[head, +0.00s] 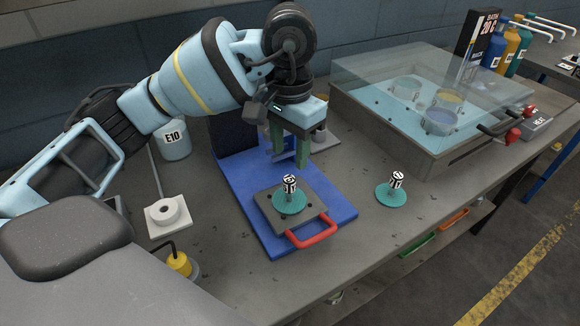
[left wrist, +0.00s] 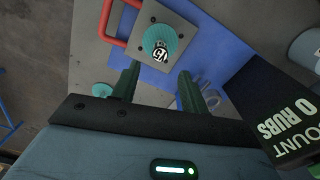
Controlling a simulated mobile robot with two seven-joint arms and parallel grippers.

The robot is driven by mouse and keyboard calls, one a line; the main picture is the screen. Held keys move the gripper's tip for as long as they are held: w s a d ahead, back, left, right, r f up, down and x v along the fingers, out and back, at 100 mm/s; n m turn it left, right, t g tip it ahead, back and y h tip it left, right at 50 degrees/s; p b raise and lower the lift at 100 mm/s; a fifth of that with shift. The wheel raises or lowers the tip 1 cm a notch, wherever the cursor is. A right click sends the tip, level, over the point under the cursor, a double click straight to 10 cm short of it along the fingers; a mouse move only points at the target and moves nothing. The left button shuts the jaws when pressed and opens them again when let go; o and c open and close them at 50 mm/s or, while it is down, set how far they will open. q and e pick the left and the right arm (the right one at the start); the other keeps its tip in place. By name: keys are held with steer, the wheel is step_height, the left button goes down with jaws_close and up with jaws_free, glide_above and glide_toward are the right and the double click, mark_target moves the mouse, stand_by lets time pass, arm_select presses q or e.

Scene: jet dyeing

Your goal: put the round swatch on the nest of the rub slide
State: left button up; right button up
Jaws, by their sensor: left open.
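A round teal swatch (head: 289,204) with a black-and-white labelled knob sits upright on the grey plate of the rub slide (head: 316,209), which has a red handle and stands on a blue base. This swatch (left wrist: 160,36) and the slide plate also show in the left wrist view. A second round teal swatch (head: 386,197) with a similar knob stands on the bench to the right of the slide. My left gripper (head: 287,157) is open and empty, above the blue base just behind the swatch on the slide. Its green fingers (left wrist: 157,80) are apart. The nest is hidden under the swatch.
A glass-covered bath (head: 385,122) with cups stands at the back right. A white block with a ring (head: 166,213) and a yellow weight (head: 180,264) lie left of the blue base. A container marked E10 (head: 173,143) stands behind. The bench right of the slide is mostly clear.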

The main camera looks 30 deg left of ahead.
mark_target(290, 178)
arm_select(q)
steer(key=shift+r, duration=1.7)
